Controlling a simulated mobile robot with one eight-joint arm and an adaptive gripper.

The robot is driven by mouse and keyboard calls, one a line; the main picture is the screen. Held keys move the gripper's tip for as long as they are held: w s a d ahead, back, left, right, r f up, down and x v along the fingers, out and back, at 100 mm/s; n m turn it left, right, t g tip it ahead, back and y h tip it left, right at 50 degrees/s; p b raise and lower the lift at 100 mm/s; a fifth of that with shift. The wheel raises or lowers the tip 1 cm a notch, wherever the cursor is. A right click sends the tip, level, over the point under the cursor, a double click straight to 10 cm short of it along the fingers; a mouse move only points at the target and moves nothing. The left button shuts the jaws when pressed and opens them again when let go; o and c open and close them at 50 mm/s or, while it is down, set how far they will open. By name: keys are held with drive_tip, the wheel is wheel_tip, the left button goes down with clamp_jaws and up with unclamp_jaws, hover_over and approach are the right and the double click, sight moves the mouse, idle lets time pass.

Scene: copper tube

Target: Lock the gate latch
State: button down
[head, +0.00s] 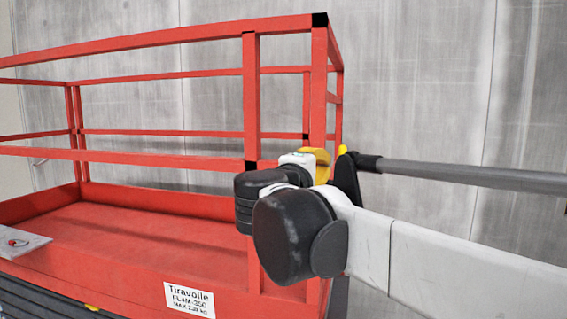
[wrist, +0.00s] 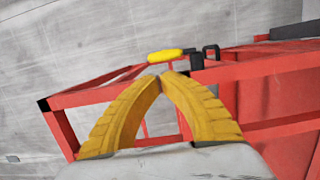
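The gate latch shows in the wrist view as a rounded yellow handle (wrist: 165,55) beside a black block (wrist: 197,61) and a black loop, at the red rail. My gripper (wrist: 163,79) has two yellow ribbed fingers that arch together, tips meeting, with nothing seen between them. The tips appear just below the handle in the picture; I cannot tell whether they touch it. In the head view my gripper (head: 320,160) is by the red corner post, largely hidden by my wrist. A small yellow end (head: 342,150) beside it may be the handle.
The red lift platform (head: 130,222) with its railings fills the left and middle. A grey tube (head: 450,173) with a black end reaches in from the right. A concrete wall (head: 430,80) stands behind.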

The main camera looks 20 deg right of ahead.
sight(339, 155)
drive_tip(key=p+x, duration=0.2)
drive_tip(key=x, duration=0.9)
drive_tip(key=shift+f, duration=0.1)
drive_tip(key=shift+w+d+p, duration=0.15)
drive_tip(key=shift+p, duration=0.3)
